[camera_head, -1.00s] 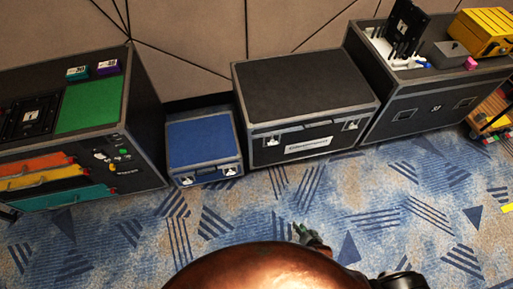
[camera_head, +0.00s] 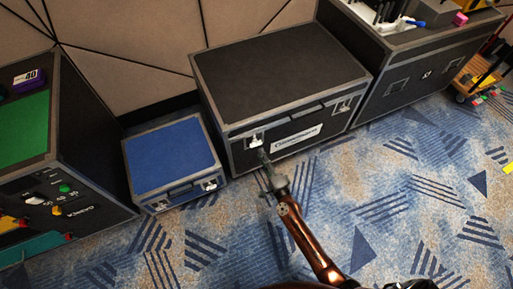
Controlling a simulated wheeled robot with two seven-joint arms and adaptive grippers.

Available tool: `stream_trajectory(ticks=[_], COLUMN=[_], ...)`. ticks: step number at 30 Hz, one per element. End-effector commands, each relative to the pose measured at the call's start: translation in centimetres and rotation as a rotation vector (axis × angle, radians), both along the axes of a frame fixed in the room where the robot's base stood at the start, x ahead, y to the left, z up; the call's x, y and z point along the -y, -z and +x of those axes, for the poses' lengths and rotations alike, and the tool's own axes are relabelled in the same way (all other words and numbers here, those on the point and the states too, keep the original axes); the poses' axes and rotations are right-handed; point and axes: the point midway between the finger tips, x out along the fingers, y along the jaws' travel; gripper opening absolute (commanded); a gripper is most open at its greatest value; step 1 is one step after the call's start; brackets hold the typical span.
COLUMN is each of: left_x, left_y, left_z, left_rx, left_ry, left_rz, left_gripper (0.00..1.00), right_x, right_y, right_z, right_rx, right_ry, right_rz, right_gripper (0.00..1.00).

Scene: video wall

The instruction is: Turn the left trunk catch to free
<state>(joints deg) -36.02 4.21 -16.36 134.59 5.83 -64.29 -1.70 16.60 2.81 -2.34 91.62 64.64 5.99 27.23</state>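A black trunk (camera_head: 275,70) with grey metal edges stands against the wall, its lid shut. Its left catch (camera_head: 255,141) is a small silver plate on the front face, near the left end. Its right catch (camera_head: 343,106) is a similar plate near the right end. My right gripper (camera_head: 264,162) reaches up from the lower right, its tip just below the left catch in the picture. I cannot tell whether it touches the catch or whether its fingers are open. My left gripper is not in view.
A smaller blue-topped case (camera_head: 173,157) stands left of the trunk. A black cabinet with a green top (camera_head: 24,129) is at far left. A taller black case (camera_head: 407,82) stands to the right. The patterned carpet (camera_head: 400,200) in front is clear.

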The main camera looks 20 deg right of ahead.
Motion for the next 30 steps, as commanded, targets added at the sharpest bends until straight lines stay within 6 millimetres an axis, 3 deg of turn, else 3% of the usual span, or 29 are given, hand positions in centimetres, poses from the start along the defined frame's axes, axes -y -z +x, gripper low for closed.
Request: stream_trajectory(ticks=[3,9,20,30], left_x=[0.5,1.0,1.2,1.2], left_y=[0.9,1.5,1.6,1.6], left_z=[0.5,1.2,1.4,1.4], left_rx=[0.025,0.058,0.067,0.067], left_ry=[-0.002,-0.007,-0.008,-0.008], left_rz=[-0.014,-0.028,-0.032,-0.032], left_gripper=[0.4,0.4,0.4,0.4], right_x=[-0.1,-0.2,-0.2,-0.2], right_y=[0.3,0.3,0.2,0.2], right_z=[2.0,4.0,4.5,4.5], right_rx=[-0.002,-0.003,-0.003,-0.003], right_ry=[0.0,-0.001,-0.001,-0.001], right_rz=[0.0,-0.001,-0.002,-0.003], right_gripper=[0.22,0.22,0.22,0.0])
